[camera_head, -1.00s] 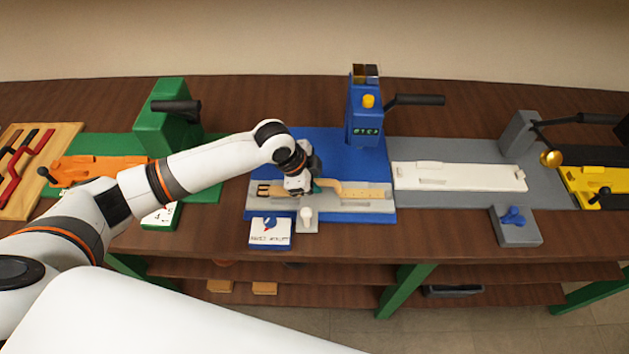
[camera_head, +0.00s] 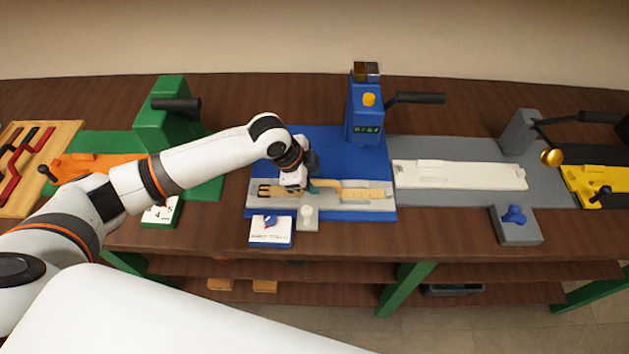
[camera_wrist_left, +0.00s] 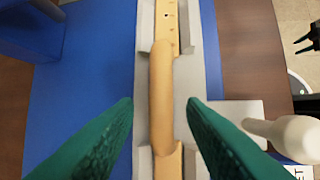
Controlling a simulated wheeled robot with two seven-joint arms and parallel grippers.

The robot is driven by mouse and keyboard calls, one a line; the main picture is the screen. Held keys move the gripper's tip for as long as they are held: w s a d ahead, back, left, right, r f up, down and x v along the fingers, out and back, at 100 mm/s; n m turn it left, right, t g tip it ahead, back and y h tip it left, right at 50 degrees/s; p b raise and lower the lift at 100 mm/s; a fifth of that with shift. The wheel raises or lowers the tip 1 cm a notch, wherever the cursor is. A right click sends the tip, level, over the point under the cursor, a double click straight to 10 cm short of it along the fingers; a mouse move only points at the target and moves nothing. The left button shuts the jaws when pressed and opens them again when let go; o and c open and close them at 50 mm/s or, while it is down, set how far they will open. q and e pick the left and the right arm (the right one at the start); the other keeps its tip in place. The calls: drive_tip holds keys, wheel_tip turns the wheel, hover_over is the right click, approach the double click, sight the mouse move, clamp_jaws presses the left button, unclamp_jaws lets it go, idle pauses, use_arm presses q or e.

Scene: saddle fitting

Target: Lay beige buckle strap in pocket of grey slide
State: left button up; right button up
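The beige buckle strap (camera_head: 362,190) lies lengthwise along the grey slide (camera_head: 385,205) on the blue fixture. Its forked buckle end is at the left and its holed end at the right. In the left wrist view the strap (camera_wrist_left: 162,95) runs between the walls of the slide (camera_wrist_left: 146,25), its middle looking raised. My left gripper (camera_head: 300,189) is over the strap's left half. In the wrist view its teal fingers (camera_wrist_left: 160,103) stand open, one on each side of the strap, with gaps to it. A dark forked shape at that view's right edge may be my right gripper.
A blue post with a black lever (camera_head: 415,99) stands behind the slide. A pale knob (camera_head: 306,212) and a printed card block (camera_head: 270,230) sit in front. A grey fixture with a white slide (camera_head: 460,176) is at right, a green fixture (camera_head: 165,120) at left.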

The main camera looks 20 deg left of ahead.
use_arm(q)
drive_tip(key=b+v, duration=0.1)
drive_tip(key=v, duration=0.9)
